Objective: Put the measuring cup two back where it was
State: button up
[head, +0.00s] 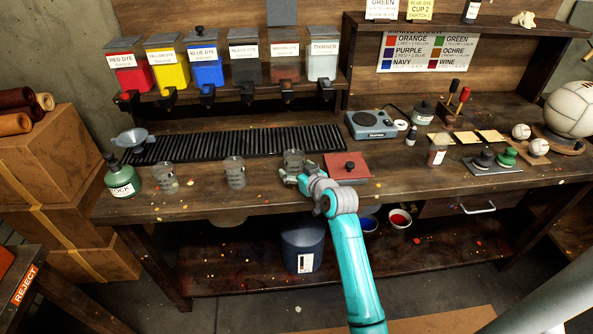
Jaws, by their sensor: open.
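Three clear measuring cups stand upright along the front part of the workbench: one at the left (165,180), one in the middle (235,173) and one at the right (293,161). I cannot read any number on them, so I cannot tell which is cup two. My gripper (290,176) is open at the near side of the right cup, low by the bench top. Its fingers overlap the lower part of that cup in the picture. I cannot tell whether they touch it. The right cup appears to stand on the bench, its base partly hidden.
A black slatted drain rack (240,141) lies behind the cups, under the dye dispensers (207,68). A red-brown square block (346,167) is just right of my gripper. A green bottle (121,178) stands at the left end. Bench space between the cups is clear.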

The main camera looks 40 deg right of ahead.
jog(key=v, duration=1.1)
jog(key=shift+s, duration=0.3)
jog(key=shift+a, duration=0.15)
jog(key=s+a+f, duration=0.5)
jog(key=s+a, duration=0.3)
jog(key=s+a+f, duration=0.6)
jog(key=s+a, duration=0.2)
jog(key=s, duration=0.1)
jog(key=s+a+r+n+y, duration=0.1)
jog(key=s+a+r, duration=0.1)
jog(key=s, duration=0.5)
jog(key=s+a+r+y, duration=0.1)
jog(key=s+a+r, duration=0.1)
jog(key=s, duration=0.5)
jog(key=s+a+r+n+y, duration=0.1)
jog(key=s+a+r, duration=0.1)
jog(key=s+a, duration=0.2)
jog(key=s, duration=0.3)
jog(key=shift+s+a+n+t, duration=0.15)
jog(key=shift+s+n+t, duration=0.15)
jog(key=shift+s, duration=0.05)
